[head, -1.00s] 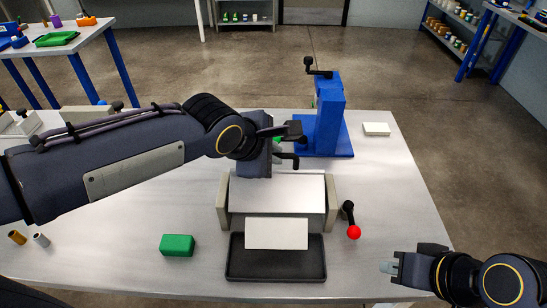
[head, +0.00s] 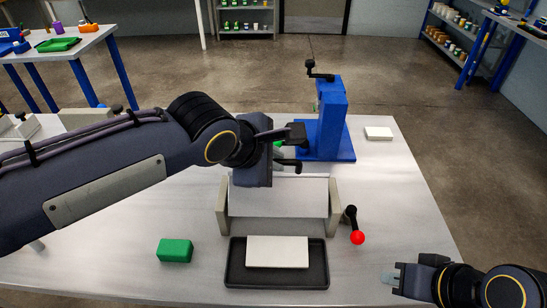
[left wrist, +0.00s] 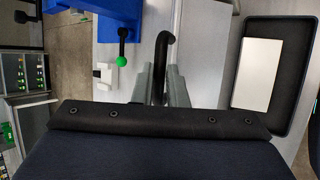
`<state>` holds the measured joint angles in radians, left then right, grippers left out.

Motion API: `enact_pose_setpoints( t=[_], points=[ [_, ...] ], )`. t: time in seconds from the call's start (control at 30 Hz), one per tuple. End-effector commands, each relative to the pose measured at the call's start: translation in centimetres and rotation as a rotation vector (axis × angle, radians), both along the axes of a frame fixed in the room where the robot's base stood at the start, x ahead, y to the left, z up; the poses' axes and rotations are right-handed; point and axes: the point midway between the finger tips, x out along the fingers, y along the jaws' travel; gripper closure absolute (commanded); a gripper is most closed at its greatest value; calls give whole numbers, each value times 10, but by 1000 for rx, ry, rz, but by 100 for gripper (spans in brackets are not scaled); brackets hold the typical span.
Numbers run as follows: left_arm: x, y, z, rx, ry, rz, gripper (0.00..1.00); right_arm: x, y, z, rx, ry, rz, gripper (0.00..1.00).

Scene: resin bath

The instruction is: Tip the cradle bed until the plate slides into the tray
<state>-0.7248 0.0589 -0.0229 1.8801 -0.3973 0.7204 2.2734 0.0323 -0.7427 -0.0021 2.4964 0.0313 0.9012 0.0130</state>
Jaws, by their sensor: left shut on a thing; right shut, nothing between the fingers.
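The white plate (head: 278,252) lies in the black tray (head: 240,283) at the front of the table. The plate (left wrist: 256,75) also shows inside the tray (left wrist: 288,110) in the left wrist view. Behind the tray stands the cradle bed (head: 277,205), a pale tilted surface between two grey side walls (head: 335,208). My left gripper (head: 285,150) is above the bed's back edge, partly hiding it. In the left wrist view its fingers (left wrist: 164,82) are shut on a black curved handle (left wrist: 165,50). My right gripper (head: 393,279) is shut and empty at the front right.
A black lever with a red knob (head: 357,238) sits right of the cradle. A blue stand (head: 330,120) with a crank is behind. A green block (head: 175,251) lies left of the tray, and a white block (head: 378,133) at the back right. The table's right side is mostly clear.

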Motion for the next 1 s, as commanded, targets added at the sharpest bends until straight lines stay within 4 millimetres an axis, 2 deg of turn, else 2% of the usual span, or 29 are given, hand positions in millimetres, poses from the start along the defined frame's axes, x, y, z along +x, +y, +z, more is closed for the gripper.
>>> enact_pose_setpoints(
  t=[0.03, 0.3, 0.33, 0.5, 1.0],
  points=[
    [-8, -1, -15, 23, 39, -7, 100, 0, 0, -2, 0, 0, 0, 100],
    [-8, -1, -16, 24, 38, -7, 100, 0, 0, -2, 0, 0, 0, 100],
    [-8, -1, -16, 23, 39, -7, 85, 0, 0, -2, 0, 0, 0, 100],
    [-8, 0, -15, 24, 37, -7, 66, 0, 0, -2, 0, 0, 0, 100],
    [-5, 1, -10, 18, 26, -3, 66, 0, 0, 0, 0, 0, 0, 100]
  ],
)
